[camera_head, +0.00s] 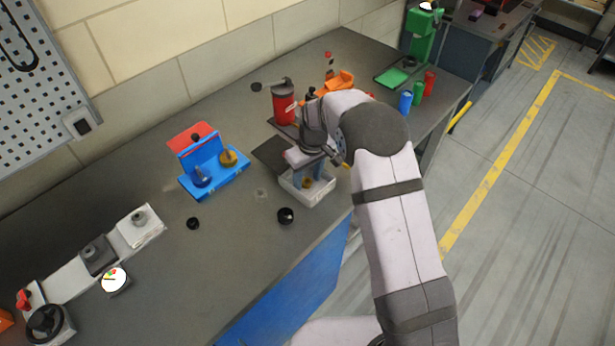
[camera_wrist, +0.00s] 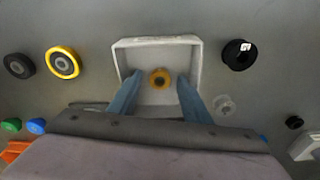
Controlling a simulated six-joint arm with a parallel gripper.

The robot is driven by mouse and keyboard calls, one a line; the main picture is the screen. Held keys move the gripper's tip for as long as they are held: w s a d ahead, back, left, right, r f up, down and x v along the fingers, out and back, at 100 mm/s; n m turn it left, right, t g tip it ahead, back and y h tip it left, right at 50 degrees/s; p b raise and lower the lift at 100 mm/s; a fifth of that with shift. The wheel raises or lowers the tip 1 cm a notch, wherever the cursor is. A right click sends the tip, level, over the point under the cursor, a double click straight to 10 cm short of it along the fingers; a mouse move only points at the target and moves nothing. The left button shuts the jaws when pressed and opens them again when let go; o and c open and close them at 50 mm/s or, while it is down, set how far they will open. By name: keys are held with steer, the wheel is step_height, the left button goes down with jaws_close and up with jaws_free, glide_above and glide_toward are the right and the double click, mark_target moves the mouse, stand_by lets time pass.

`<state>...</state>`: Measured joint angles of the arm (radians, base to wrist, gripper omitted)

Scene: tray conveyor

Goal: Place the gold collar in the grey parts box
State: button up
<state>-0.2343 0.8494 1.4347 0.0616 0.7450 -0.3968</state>
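The gold collar (camera_wrist: 160,78) is a small ring with a dark centre. It lies on the floor of the grey parts box (camera_wrist: 164,41), a pale open-topped box, near its middle. My gripper (camera_wrist: 160,84) is open, its two blue fingers spread left and right of the collar with gaps between. In the head view the box (camera_head: 323,191) stands near the bench's front edge, with my gripper (camera_head: 309,178) reaching down into it. The collar (camera_head: 307,184) shows there only partly between the fingers. Whether the fingertips touch the box floor is hard to tell.
A blue holder (camera_head: 222,180) bears two pegged parts. A red canister (camera_head: 283,103) stands behind. A yellow-rimmed wheel (camera_wrist: 63,62) is beside the box in the wrist view.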

step_height(320, 180, up, 12)
steer(key=s+b, duration=0.1)
steer(key=b, duration=0.1)
steer(key=shift+d+r+b, duration=0.15)
steer(key=shift+d+b, duration=0.25)
steer(key=shift+s, duration=0.2)
steer(key=s+d+f+m, duration=0.2)
steer(key=s+d, duration=0.2)
steer(key=s, duration=0.5)
steer(key=s+d+f+m, duration=0.1)
steer(key=s+d, duration=0.3)
steer(key=s, duration=0.5)
steer(key=s+d+f+m+g, duration=0.1)
steer(key=s+d+f+m, duration=0.1)
steer(key=s, duration=0.7)
steer(key=shift+s+d+f+m+h, duration=0.35)
steer(key=shift+d+m, duration=0.55)
steer(key=shift+d, duration=0.35)
steer(key=shift+c, duration=0.2)
